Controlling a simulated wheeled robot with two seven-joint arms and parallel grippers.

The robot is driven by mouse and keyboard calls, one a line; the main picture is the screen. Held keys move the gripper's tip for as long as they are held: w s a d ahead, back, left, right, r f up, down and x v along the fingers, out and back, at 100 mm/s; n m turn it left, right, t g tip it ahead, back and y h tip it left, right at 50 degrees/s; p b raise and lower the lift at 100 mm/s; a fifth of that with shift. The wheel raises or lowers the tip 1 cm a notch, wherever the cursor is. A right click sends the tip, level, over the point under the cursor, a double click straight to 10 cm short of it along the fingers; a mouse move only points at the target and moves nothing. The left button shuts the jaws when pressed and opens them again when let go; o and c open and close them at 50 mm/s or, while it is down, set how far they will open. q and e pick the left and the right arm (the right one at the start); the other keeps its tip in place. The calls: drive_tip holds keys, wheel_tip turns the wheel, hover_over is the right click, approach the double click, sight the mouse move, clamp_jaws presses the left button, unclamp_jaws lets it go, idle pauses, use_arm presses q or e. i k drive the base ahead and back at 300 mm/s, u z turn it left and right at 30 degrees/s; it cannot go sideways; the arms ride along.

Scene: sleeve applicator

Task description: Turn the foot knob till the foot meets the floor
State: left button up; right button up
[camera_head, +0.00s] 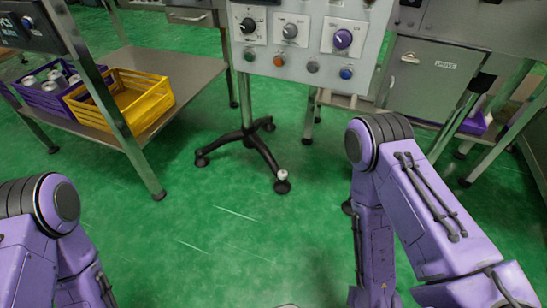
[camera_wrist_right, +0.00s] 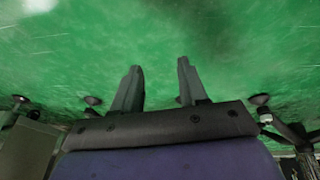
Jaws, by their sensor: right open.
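A small white knob (camera_head: 282,174) sits on top of a black foot (camera_head: 282,187) at the end of the nearest leg of the control panel's stand. In the head view it is between my two arms, and no gripper is near it. I cannot tell whether the foot touches the floor. A small pale round piece (camera_wrist_right: 260,99) at the right of the right wrist view may be the same knob. My right gripper (camera_wrist_right: 158,68) is open and empty, with bare floor beyond its fingers. It is out of the head view. My left gripper is not in view.
The control panel (camera_head: 265,55) with dials and buttons rises above the stand's black base (camera_head: 250,135). A steel table (camera_head: 190,85) with a yellow crate (camera_head: 155,95) and a purple crate (camera_head: 40,97) stands left. A steel cabinet (camera_head: 425,85) stands right. The green floor (camera_head: 225,235) ahead is clear.

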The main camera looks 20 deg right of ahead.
sight(282, 177)
drive_tip(key=z, duration=0.5)
drive_tip(key=i, duration=0.85)
drive_tip(key=z, duration=0.65)
